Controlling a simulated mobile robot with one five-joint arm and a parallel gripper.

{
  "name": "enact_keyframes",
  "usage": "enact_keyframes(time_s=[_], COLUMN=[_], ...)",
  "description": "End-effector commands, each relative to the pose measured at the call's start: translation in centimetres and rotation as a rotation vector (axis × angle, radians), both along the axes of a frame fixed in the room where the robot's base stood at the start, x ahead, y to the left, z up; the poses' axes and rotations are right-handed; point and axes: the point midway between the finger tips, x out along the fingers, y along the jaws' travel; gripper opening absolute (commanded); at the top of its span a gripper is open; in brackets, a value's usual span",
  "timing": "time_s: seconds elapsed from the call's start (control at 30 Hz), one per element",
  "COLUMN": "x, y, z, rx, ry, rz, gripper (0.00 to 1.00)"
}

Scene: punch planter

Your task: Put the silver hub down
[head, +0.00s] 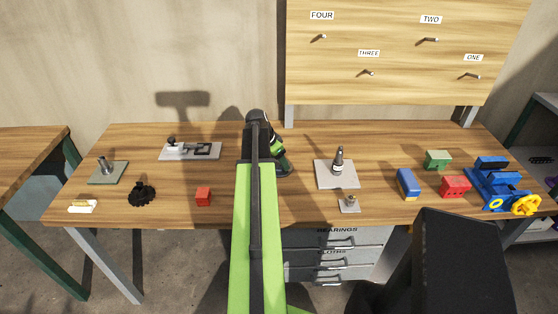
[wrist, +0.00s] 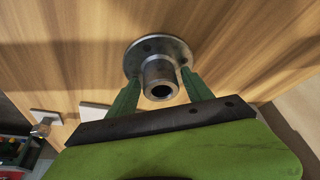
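The silver hub (wrist: 160,62) shows in the wrist view as a round flange with a hollow boss pointing toward the camera. My gripper (wrist: 160,76) has its two green fingers on either side of the boss, close against it, and looks shut on it. The flange is over the wooden bench top; I cannot tell whether it touches the wood. In the head view my arm covers the middle of the bench, and I cannot make out the hub there.
The bench (head: 232,205) holds a grey plate with an upright post (head: 337,172) right of my arm and a small plate (head: 349,204) before it. Further right are coloured blocks (head: 408,184) and a blue vise (head: 495,183). Left are a red block (head: 203,197) and black gear (head: 142,194).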

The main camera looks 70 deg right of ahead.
Motion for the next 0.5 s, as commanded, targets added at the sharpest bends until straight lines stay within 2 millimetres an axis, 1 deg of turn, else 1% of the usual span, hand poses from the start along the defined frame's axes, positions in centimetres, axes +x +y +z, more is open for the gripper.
enact_keyframes(time_s=[0.33, 0.43, 0.5], x=[0.0, 0.1, 0.2], y=[0.0, 0.1, 0.3], z=[0.1, 0.7, 1.5], rx=[0.000, 0.000, 0.000], ry=[0.000, 0.000, 0.000], rz=[0.001, 0.001, 0.001], gripper=[0.65, 0.65, 0.65])
